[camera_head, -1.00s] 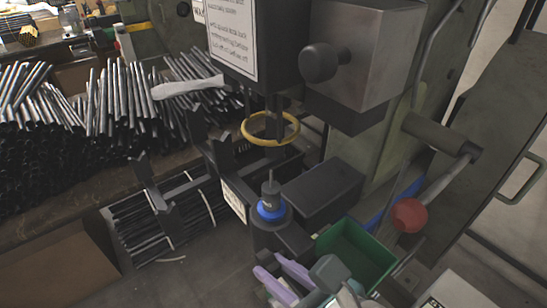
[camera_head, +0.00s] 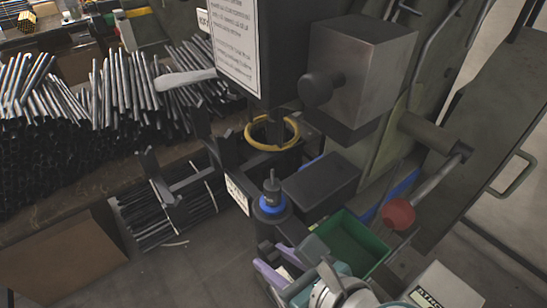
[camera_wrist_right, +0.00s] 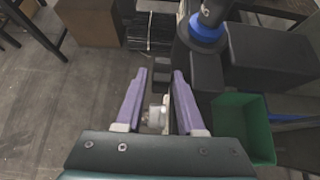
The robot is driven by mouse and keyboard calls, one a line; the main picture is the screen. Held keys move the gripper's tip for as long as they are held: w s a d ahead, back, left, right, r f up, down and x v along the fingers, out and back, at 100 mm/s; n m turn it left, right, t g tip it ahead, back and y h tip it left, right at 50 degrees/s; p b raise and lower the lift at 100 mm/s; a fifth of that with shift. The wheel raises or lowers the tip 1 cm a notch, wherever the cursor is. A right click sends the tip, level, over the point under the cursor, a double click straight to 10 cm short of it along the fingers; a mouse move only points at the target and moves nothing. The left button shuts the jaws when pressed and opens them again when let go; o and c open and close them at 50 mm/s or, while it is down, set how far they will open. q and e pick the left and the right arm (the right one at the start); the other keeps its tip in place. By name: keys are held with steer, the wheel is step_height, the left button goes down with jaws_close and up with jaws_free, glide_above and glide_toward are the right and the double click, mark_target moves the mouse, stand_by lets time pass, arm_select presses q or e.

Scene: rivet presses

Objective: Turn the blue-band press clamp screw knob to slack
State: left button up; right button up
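The blue band (camera_head: 272,204) rings a dark upright post of the press; it also shows at the top of the right wrist view (camera_wrist_right: 207,28). My right gripper (camera_head: 268,257) has two purple fingers and is just in front of and below that post. In the right wrist view the gripper (camera_wrist_right: 160,78) is open, its fingers apart. A small pale metal knob (camera_wrist_right: 154,115) shows between the fingers, near their bases; I cannot tell whether either finger touches it. In the head view the knob is not clearly visible. My left gripper is not in view.
A green bin (camera_head: 350,246) stands close to the right of my right gripper. A lever with a red ball (camera_head: 398,214) is further right. The press head with a black knob (camera_head: 316,90) and a yellow ring (camera_head: 272,132) are above. A rack of rods (camera_head: 160,215) stands left.

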steer(key=shift+o, duration=1.2)
steer(key=shift+r, duration=0.1)
steer(key=p+v, duration=0.6)
steer(key=v, duration=0.3)
steer(key=shift+s+d+r, duration=0.2)
steer(key=shift+s+d, duration=0.05)
steer(key=shift+s, duration=0.05)
